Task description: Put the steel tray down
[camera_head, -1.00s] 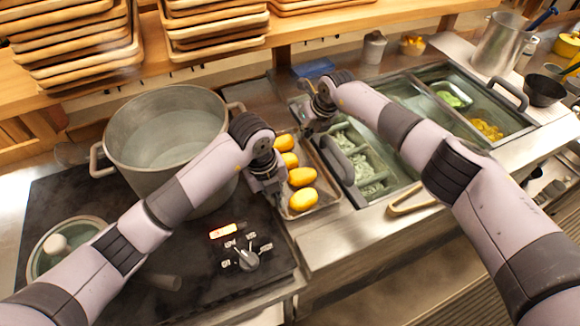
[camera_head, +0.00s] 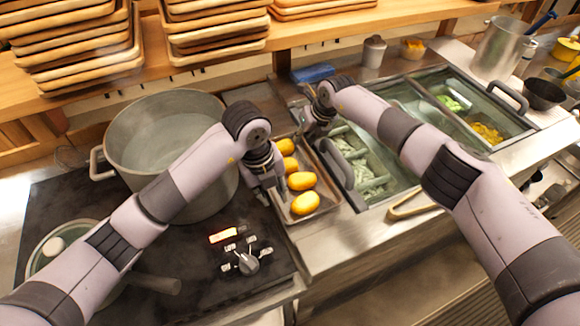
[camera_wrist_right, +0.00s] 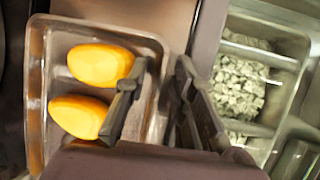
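The steel tray (camera_head: 325,200) holds several yellow-orange oval foods (camera_head: 305,203). It rests on the counter strip between the stove and the topping bins. My left gripper (camera_head: 272,196) is at the tray's left side, its fingers apart near the rim; its contact with the rim is unclear. My right gripper (camera_head: 318,134) is at the far right side of the tray. There, the right gripper's (camera_wrist_right: 160,100) fingers stand apart, one on each side of the tray's right rim.
A large pot (camera_head: 165,130) stands on the black stove (camera_head: 200,270) to the left, close to my left arm. Topping bins (camera_head: 385,180) border the tray on the right. Stacked wooden trays (camera_head: 215,30) fill the shelf behind. A small lidded pot (camera_head: 62,243) sits at the front left.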

